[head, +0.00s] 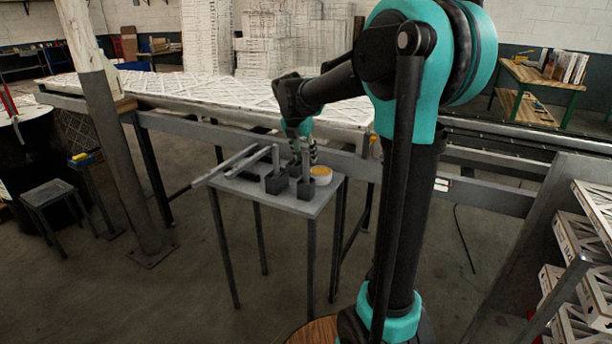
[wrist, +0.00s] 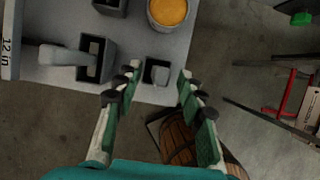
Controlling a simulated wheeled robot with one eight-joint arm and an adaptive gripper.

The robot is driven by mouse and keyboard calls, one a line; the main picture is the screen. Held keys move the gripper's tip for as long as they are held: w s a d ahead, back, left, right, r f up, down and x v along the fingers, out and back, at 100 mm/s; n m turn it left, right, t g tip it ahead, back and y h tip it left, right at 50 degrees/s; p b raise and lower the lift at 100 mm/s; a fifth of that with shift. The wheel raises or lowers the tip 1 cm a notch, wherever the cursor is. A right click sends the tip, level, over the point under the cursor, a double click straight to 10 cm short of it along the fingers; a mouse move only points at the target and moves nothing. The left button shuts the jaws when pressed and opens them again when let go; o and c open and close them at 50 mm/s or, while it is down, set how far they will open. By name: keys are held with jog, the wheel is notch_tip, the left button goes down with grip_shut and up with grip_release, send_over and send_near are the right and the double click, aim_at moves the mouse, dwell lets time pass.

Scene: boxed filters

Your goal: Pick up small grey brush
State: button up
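A small grey brush with a square dark base and upright handle stands near the near right corner of the small grey table (head: 298,203). I take it to be the dark block with a handle (head: 306,187) in the head view, seen from above in the wrist view (wrist: 158,73). My gripper (head: 304,150) is above the table, pointing down. In the wrist view my gripper (wrist: 160,74) is open, with one finger on each side of the brush. Whether the fingers touch it cannot be told. A similar larger dark block with a grey handle (wrist: 95,60) stands to its left.
A round tub with orange contents (head: 321,174) stands just behind the brush; it also shows in the wrist view (wrist: 168,12). Long grey bars (head: 240,160) lie on the table's left. A long workbench (head: 180,125) stands behind. The floor around the table's legs is clear.

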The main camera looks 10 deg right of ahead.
jog(key=shift+x, duration=1.1)
grip_shut()
jog(key=shift+r, duration=0.1)
